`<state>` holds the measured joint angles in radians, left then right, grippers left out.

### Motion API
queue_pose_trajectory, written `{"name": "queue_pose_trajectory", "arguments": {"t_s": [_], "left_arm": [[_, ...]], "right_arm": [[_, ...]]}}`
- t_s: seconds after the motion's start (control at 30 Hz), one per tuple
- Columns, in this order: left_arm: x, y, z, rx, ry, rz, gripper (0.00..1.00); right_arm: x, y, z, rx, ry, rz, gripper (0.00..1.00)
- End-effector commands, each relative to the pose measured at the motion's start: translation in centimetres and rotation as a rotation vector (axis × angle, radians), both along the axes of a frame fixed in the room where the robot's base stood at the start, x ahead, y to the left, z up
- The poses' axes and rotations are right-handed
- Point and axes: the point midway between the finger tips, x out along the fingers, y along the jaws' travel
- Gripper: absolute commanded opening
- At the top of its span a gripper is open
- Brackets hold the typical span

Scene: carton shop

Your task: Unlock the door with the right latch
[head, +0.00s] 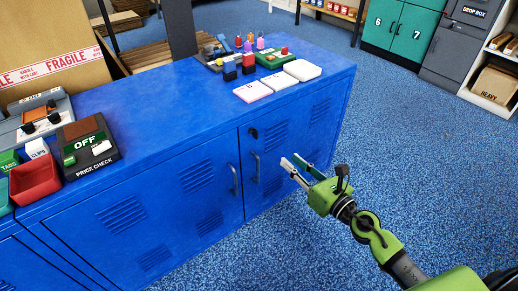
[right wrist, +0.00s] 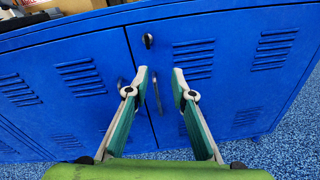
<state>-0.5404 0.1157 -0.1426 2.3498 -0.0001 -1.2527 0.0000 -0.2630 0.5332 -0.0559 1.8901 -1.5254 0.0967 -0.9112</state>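The blue cabinet has two doors in its front. A small black latch (head: 253,133) sits near the top inner corner of the right door (head: 290,135). It also shows in the right wrist view (right wrist: 148,41), above and slightly left of the fingertips. The right door's handle (head: 256,167) is below the latch, and the left door's handle (head: 234,180) is across the seam. My right gripper (head: 291,160) is open and empty in front of the right door. In the right wrist view its fingers (right wrist: 161,75) are spread, with the right door's handle showing between them. My left gripper is out of view.
The cabinet top (head: 190,100) holds a price check box (head: 90,150), a red bin (head: 35,180), white cards (head: 253,91) and stamps. A carton (head: 50,40) stands behind at left. The blue floor (head: 420,150) at right is clear. Green lockers (head: 397,28) stand at the back.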

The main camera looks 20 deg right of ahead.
Motion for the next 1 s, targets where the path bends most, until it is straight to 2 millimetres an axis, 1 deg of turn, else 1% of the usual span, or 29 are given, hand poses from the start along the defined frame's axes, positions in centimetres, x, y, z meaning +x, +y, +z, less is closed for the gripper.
{"name": "queue_pose_trajectory", "arguments": {"t_s": [0.03, 0.1, 0.23, 0.37, 0.47, 0.53, 0.67, 0.8, 0.97, 1.0], "left_arm": [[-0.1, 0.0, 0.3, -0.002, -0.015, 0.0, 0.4], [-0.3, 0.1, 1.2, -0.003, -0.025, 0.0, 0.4], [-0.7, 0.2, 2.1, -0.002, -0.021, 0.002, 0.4], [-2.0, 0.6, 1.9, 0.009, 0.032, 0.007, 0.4], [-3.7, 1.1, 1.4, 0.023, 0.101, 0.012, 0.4], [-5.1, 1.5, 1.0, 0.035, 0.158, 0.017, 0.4], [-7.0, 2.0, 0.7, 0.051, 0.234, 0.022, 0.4], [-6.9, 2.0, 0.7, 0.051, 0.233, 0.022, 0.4], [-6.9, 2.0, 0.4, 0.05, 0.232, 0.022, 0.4], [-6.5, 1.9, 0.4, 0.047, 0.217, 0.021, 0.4]], "right_arm": [[-0.1, 0.7, 0.5, -0.066, -0.044, 0.026, 0.23], [-0.2, 1.2, 1.5, -0.132, -0.085, 0.046, 0.23], [-0.2, 1.7, 2.6, -0.186, -0.12, 0.06, 0.23], [0.6, 2.0, 2.9, -0.188, -0.121, 0.06, 0.23], [1.7, 2.4, 3.0, -0.187, -0.121, 0.06, 0.23], [2.5, 2.8, 3.0, -0.186, -0.121, 0.061, 0.23], [5.1, 3.6, 3.0, -0.183, -0.122, 0.059, 0.23], [7.7, 4.6, 2.9, -0.184, -0.122, 0.059, 0.23], [10.3, 5.6, 2.7, -0.183, -0.12, 0.059, 0.23], [10.8, 5.7, 2.7, -0.182, -0.119, 0.059, 0.23]]}}
